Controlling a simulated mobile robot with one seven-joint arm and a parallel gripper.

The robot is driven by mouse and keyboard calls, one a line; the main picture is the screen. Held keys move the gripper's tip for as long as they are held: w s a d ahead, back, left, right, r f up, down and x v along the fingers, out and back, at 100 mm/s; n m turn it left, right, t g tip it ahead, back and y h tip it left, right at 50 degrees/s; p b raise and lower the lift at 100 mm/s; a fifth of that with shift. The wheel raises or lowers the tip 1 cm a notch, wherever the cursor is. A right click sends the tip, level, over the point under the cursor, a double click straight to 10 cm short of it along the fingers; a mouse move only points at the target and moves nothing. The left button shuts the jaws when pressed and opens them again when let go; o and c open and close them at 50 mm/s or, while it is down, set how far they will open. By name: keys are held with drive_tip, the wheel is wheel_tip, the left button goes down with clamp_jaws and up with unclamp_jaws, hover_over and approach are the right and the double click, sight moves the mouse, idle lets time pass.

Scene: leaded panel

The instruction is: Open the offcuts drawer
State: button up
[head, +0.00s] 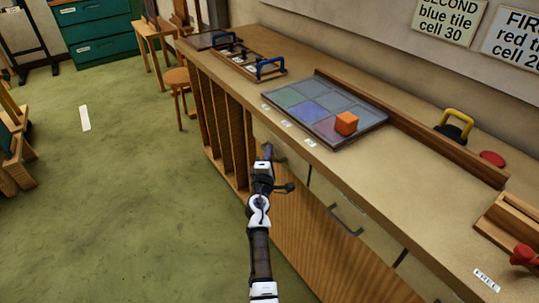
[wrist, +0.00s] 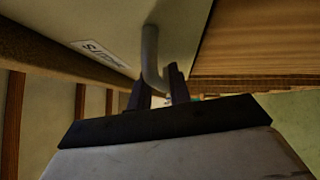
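My gripper (head: 267,152) is at the counter's front, at the pale drawer front nearest the upright slots. The wrist view shows that pale drawer front (wrist: 185,30) close up, with a small white label (wrist: 101,54) whose lettering I cannot read in full. A grey bar handle (wrist: 151,60) stands out from it. Its end lies at my two dark fingers (wrist: 160,90), which are apart. The handle seems to be between them, but I cannot tell whether they press on it. The drawer looks shut, though my arm hides part of it in the head view.
Another pale drawer front with a dark handle (head: 345,219) is to the right. Wooden slots (head: 222,125) are to the left. On the counter are a tile tray (head: 370,128) and an orange block (head: 346,123). A stool (head: 178,77) stands at the back; the green floor (head: 120,190) is mostly clear.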

clamp_jaws()
drive_tip(key=s+a+b, duration=0.5)
drive_tip(key=s+a, duration=0.8)
drive_tip(key=a, duration=0.4)
drive_tip(key=shift+s+a, duration=0.25)
drive_tip(key=shift+a, duration=0.1)
unclamp_jaws()
drive_tip(key=s+a+f+b, duration=0.1)
drive_tip(key=s+b, duration=0.1)
drive_tip(key=s, duration=1.1)
drive_tip(key=shift+s+a+f, duration=0.3)
drive_tip(key=shift+a+f, duration=0.05)
drive_tip(key=shift+f, duration=0.05)
